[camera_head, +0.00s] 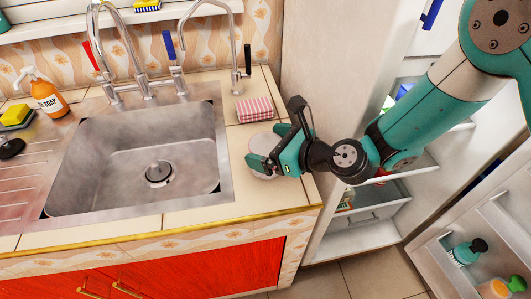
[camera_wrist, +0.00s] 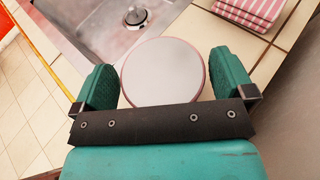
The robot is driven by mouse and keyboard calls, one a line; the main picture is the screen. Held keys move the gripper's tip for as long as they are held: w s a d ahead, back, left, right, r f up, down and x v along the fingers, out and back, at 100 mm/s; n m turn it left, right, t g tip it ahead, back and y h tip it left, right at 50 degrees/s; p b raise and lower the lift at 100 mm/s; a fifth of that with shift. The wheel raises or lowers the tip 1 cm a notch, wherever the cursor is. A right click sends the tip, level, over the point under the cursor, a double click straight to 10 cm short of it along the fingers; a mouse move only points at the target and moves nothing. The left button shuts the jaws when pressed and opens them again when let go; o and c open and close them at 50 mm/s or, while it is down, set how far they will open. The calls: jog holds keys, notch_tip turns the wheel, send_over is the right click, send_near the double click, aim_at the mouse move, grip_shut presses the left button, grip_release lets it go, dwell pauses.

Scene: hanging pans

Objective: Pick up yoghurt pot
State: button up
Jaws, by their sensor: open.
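The yoghurt pot (camera_wrist: 163,72) shows in the wrist view as a round, pale lid with a pinkish rim. It stands on the tiled counter beside the sink. My gripper (camera_wrist: 163,85) is open, with one teal finger on each side of the pot and a small gap visible at both sides. In the head view the pot (camera_head: 262,145) is partly hidden behind my gripper (camera_head: 268,160), near the counter's right end. The pot's lower part is hidden in the wrist view.
A pink-and-white striped cloth (camera_head: 254,109) lies on the counter behind the pot. The steel sink (camera_head: 140,160) with its taps is to the left. An open fridge (camera_head: 365,222) stands to the right, and its door (camera_head: 470,255) holds bottles.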

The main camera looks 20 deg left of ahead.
jog(key=c, duration=0.9)
jog(key=shift+r, duration=0.15)
jog(key=shift+c, duration=0.2)
